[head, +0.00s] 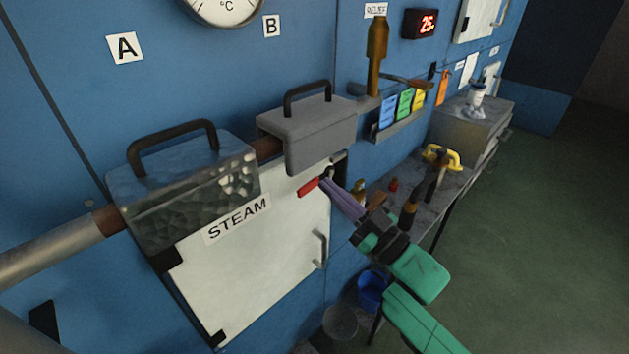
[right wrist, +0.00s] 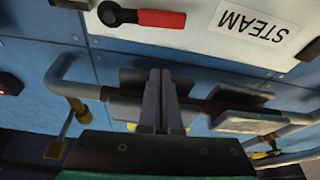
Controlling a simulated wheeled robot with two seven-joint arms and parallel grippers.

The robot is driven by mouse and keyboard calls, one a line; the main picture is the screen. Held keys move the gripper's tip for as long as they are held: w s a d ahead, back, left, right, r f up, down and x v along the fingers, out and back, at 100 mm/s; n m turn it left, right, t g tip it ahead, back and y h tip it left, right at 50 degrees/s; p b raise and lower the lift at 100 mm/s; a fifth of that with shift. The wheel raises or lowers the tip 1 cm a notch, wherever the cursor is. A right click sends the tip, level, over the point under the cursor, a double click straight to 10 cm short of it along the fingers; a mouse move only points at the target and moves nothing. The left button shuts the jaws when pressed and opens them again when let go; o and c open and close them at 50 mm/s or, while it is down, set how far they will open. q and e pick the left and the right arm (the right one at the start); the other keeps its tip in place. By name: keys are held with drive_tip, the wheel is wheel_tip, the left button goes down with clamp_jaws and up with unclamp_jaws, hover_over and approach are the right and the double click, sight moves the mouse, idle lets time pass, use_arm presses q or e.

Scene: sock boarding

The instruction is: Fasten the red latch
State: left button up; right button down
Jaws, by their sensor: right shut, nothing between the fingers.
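The red latch (head: 309,187) is on the upper right part of the white door (head: 255,260) marked STEAM. In the right wrist view the latch (right wrist: 160,18) lies across the door, with a dark round pivot (right wrist: 109,14) at one end. My right gripper (head: 326,182) has its purple fingers together and empty, with the tips close to the latch's right end in the head view. In the right wrist view the fingers (right wrist: 157,74) appear apart from the latch. The gripper partly hides the area right of the latch in the head view. My left gripper is not in view.
A grey box with a handle (head: 310,125) and a hammered metal box (head: 185,195) sit on the pipe above the door. A door handle (head: 320,250) is lower right. A cluttered bench (head: 455,185) and a blue bucket (head: 371,290) stand to the right.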

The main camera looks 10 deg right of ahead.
sight(314, 187)
drive_tip(key=w+a+p, duration=0.1)
drive_tip(key=w, duration=0.1)
drive_tip(key=w+a+f+p, duration=0.1)
drive_tip(key=w+a, duration=0.1)
drive_tip(key=shift+w+a, duration=0.1)
drive_tip(key=shift+w, duration=0.1)
drive_tip(key=shift+f, duration=0.6)
